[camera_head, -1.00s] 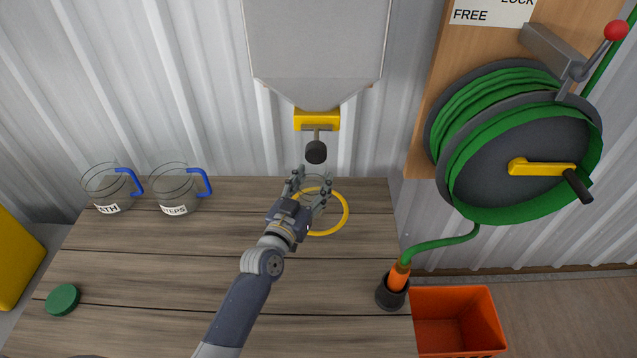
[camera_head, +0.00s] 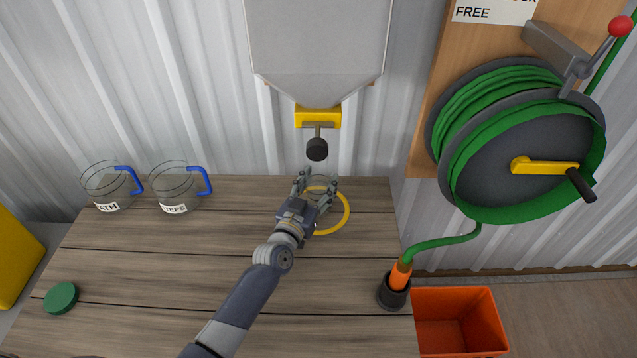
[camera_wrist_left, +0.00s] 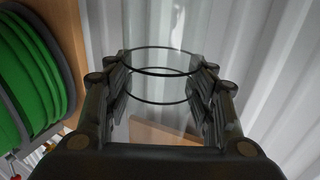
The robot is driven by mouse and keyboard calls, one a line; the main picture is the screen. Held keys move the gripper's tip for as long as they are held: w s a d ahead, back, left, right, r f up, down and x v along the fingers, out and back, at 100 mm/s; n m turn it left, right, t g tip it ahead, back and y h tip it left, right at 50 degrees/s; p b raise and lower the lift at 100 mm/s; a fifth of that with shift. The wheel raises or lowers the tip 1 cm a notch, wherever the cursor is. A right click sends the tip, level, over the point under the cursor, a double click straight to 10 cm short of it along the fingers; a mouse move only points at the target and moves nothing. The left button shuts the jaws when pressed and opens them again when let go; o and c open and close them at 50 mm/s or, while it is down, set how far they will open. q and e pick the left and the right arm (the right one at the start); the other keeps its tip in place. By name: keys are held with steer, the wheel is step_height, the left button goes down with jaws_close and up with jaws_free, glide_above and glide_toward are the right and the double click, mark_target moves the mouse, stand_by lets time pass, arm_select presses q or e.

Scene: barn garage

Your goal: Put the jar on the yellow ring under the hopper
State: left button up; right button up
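The jar (camera_wrist_left: 160,75) is clear glass with dark rim lines. In the wrist view it sits between the finger pads of my left gripper (camera_wrist_left: 160,95), which appear to touch it on both sides. In the head view my left gripper (camera_head: 318,183) is over the far part of the yellow ring (camera_head: 346,212), and the glass hardly shows. I cannot tell whether the jar touches the tabletop. The yellow ring lies flat on the wooden bench. The grey hopper (camera_head: 316,45) hangs above, with a yellow outlet (camera_head: 318,117) and a black-knobbed lever (camera_head: 317,149). My right gripper is not in view.
Two clear jugs with blue handles (camera_head: 107,187) (camera_head: 176,188) stand at the bench's back left. A green lid (camera_head: 61,298) lies at the front left. A hose nozzle in a black holder (camera_head: 393,292), an orange bin (camera_head: 456,300) and a green hose reel (camera_head: 520,150) are at right.

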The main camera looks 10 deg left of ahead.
arm_select(q)
steer(key=shift+o, duration=1.3)
steer(key=shift+r, duration=0.1)
steer(key=shift+s+r, duration=0.1)
steer(key=s+a, duration=0.2)
steer(key=s, duration=0.9)
steer(key=shift+s+a, duration=0.15)
steer(key=shift+s, duration=0.2)
